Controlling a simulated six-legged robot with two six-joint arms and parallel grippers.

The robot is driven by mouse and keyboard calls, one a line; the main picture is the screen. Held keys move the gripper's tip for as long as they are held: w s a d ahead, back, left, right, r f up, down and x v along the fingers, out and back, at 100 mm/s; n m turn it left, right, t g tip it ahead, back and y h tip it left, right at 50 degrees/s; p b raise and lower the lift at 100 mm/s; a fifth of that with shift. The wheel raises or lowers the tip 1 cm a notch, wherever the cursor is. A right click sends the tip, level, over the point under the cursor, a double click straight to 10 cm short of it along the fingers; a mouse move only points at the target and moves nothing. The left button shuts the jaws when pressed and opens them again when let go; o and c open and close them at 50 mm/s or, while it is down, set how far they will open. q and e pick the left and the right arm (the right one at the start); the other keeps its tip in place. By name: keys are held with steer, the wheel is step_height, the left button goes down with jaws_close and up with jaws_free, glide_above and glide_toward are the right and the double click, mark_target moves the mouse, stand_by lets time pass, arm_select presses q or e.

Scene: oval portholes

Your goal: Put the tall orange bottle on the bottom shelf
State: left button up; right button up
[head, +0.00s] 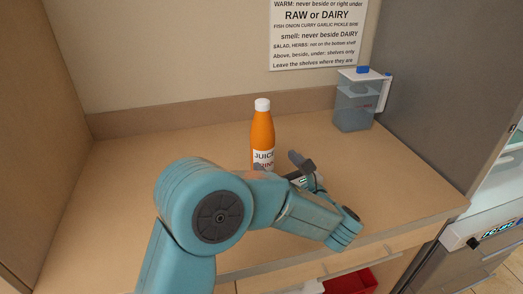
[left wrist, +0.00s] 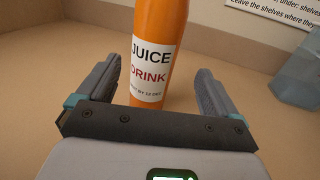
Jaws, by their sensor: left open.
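The tall orange bottle (head: 263,132) has a white cap and a white label reading JUICE DRINK. It stands upright on the wooden counter. My left gripper (head: 280,163) is in front of it, open. In the left wrist view the bottle (left wrist: 157,45) stands just beyond and between the open fingers of the gripper (left wrist: 158,88), nearer the left finger. I cannot tell whether the fingers reach around it. The arm and gripper hide the bottle's base in the head view. The right gripper is not in view. No bottom shelf shows clearly.
A sign (head: 318,32) hangs on the back wall. A grey cabinet side (head: 440,95) bounds the right. A red bin (head: 350,282) sits below the front edge.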

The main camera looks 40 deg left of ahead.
mark_target(270, 157)
arm_select(q)
steer(key=shift+w+a+r, duration=0.1)
steer(key=shift+w+a, duration=0.05)
steer(key=shift+a, duration=0.5)
steer(key=shift+w+a+r, duration=0.1)
steer(key=shift+w+a, duration=0.05)
steer(key=shift+a, duration=0.45)
steer(key=shift+w+a, duration=0.4)
steer(key=shift+a, duration=0.2)
steer(key=x, duration=0.2)
steer(key=p+x, duration=0.1)
steer(key=shift+s+a+r, duration=0.1)
steer(key=shift+a+r, duration=0.05)
steer(key=shift+a, duration=0.65)
steer(key=shift+w, duration=0.35)
steer(key=shift+c, duration=0.2)
steer(key=shift+s, duration=0.15)
steer(key=c, duration=1.6)
steer(key=shift+o, duration=0.2)
